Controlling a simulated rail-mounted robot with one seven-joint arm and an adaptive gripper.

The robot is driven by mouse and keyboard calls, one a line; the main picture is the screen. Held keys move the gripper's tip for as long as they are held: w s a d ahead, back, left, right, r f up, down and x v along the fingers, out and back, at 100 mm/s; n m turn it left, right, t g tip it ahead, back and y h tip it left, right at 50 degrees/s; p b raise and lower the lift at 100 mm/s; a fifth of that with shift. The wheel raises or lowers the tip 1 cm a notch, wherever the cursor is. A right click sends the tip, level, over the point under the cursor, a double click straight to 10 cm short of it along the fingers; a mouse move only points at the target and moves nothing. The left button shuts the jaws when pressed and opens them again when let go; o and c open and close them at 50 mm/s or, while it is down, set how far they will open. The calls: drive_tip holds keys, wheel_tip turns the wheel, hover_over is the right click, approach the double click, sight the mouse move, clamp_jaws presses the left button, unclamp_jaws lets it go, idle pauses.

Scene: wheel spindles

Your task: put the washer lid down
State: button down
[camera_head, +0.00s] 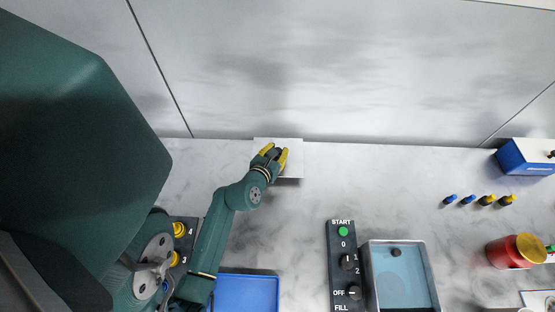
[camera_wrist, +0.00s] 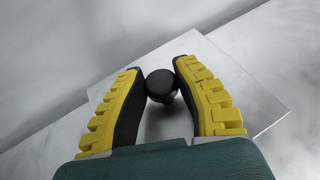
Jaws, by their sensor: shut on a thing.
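The washer lid (camera_head: 293,161) is a flat, pale square plate at the back of the marble counter, near the wall. In the wrist view the lid (camera_wrist: 240,72) has a round black knob (camera_wrist: 160,84). My gripper (camera_head: 274,153) is over the lid, its yellow-backed fingers closed around the knob, which also shows between the fingertips in the wrist view (camera_wrist: 158,70). The lid looks level; a shadow lies along its front edge. I cannot tell whether it touches the counter. The open washer basin (camera_head: 430,273) holds blue liquid and a small dark round thing.
A control panel (camera_head: 342,265) with a green start button stands left of the basin. A blue tray (camera_head: 248,292) is at the front. Several small blue and yellow pegs (camera_head: 486,200), a red can (camera_head: 503,252) and a blue box (camera_head: 524,158) are right. The counter between lid and pegs is clear.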

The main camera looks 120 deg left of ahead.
wheel_tip(320, 180, down, 3)
drive_tip(key=shift+r+b, duration=0.15)
drive_tip(key=shift+b, duration=0.4)
drive_tip(key=shift+r, duration=0.15)
drive_tip(key=c, duration=0.9)
unclamp_jaws()
drive_tip(key=shift+o, duration=0.2)
drive_tip(key=shift+d, duration=0.1)
drive_tip(key=v, duration=1.2)
drive_tip(key=shift+w+p, duration=0.1)
drive_tip(key=shift+p, duration=0.2)
